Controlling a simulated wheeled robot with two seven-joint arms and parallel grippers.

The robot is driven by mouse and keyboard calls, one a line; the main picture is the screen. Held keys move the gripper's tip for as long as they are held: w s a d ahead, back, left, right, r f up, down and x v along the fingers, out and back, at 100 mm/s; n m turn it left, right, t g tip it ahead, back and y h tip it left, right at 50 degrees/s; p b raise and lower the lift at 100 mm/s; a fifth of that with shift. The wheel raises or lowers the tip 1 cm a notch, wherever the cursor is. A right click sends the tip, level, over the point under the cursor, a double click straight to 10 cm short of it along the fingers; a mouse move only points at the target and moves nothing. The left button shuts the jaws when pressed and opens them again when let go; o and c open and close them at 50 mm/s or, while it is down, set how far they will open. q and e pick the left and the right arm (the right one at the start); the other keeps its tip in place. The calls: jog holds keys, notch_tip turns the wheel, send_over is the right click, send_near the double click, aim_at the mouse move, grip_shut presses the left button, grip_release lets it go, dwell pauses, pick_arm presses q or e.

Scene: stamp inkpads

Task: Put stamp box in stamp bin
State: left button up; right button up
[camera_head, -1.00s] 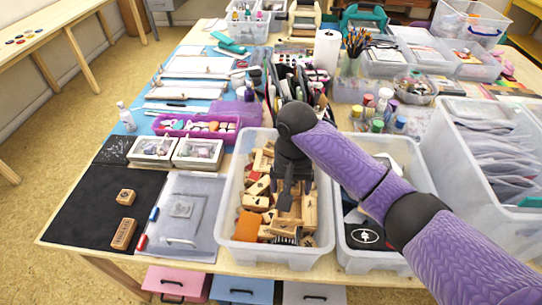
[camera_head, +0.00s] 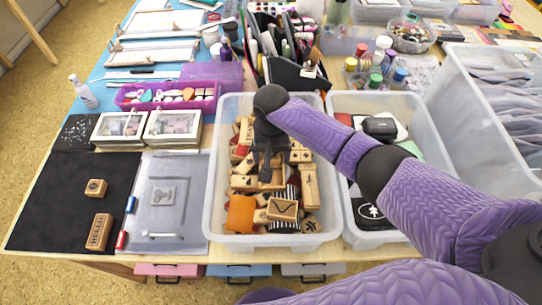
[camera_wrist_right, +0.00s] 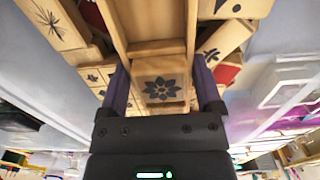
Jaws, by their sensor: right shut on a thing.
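The clear plastic bin (camera_head: 213,205) of wooden stamps stands at the table's front middle in the head view. My right gripper (camera_head: 265,172) reaches down into it from above, over the pile. In the right wrist view my right gripper (camera_wrist_right: 160,72) is shut on a wooden stamp block (camera_wrist_right: 162,84) with a dark flower print between its fingers. Other wooden blocks lie close around it; whether the held block rests on them, I cannot tell. Two wooden stamps, a small one (camera_head: 96,188) and a longer one (camera_head: 99,231), lie on the black mat. My left gripper is out of view.
A second clear bin (camera_head: 335,120) with dark items stands right beside the stamp bin. Two white-framed boxes (camera_head: 120,128) and a purple tray (camera_head: 205,103) lie to the left. A large clear bin (camera_head: 450,110) stands at the right. The black mat (camera_head: 60,210) has bare room.

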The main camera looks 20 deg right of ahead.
jog(key=shift+r, duration=0.15)
jog(key=o, duration=1.2)
notch_tip(320, 180, up, 12)
jog(key=p, duration=0.5)
